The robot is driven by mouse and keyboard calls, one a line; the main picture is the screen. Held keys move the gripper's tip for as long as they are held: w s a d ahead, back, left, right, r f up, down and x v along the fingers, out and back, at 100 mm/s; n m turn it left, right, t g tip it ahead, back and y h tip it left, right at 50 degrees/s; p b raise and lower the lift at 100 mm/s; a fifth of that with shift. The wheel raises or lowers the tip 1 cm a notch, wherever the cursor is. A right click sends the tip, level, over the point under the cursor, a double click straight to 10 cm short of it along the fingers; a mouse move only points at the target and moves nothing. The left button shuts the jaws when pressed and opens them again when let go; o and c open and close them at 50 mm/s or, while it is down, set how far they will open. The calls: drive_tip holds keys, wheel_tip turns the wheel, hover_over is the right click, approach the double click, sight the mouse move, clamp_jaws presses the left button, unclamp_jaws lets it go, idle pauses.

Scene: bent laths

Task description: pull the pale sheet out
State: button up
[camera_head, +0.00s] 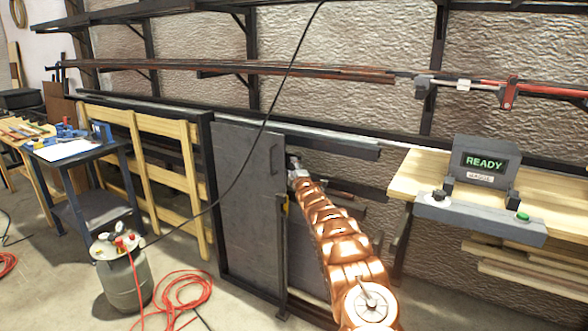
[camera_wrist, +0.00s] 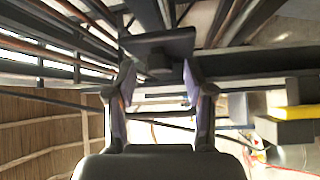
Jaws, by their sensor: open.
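My gripper (camera_head: 297,172) is at the right edge of an upright dark grey panel (camera_head: 245,200) in a dark frame, near the panel's small handle. In the wrist view my gripper (camera_wrist: 160,98) is open, its two dark fingers apart. A dark block (camera_wrist: 160,45) shows beyond the fingertips. I cannot tell whether any fingertip touches something. A greyish panel (camera_head: 350,232) stands behind my arm, partly hidden by it. I cannot tell for sure that it is the pale sheet. A white sheet (camera_head: 65,149) lies flat on the small dark cart at the left.
Wall racks (camera_head: 330,72) carry long bars above. A bench (camera_head: 405,180) with a machine reading READY (camera_head: 484,163) stands right. Left are wooden frames (camera_head: 150,150), a grey tank (camera_head: 123,275) and red hose (camera_head: 180,298). A black cable (camera_head: 262,125) hangs across the panel.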

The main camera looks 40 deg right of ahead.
drive_tip(key=shift+w+d+r, duration=0.1)
idle(0.3)
clamp_jaws()
idle(0.4)
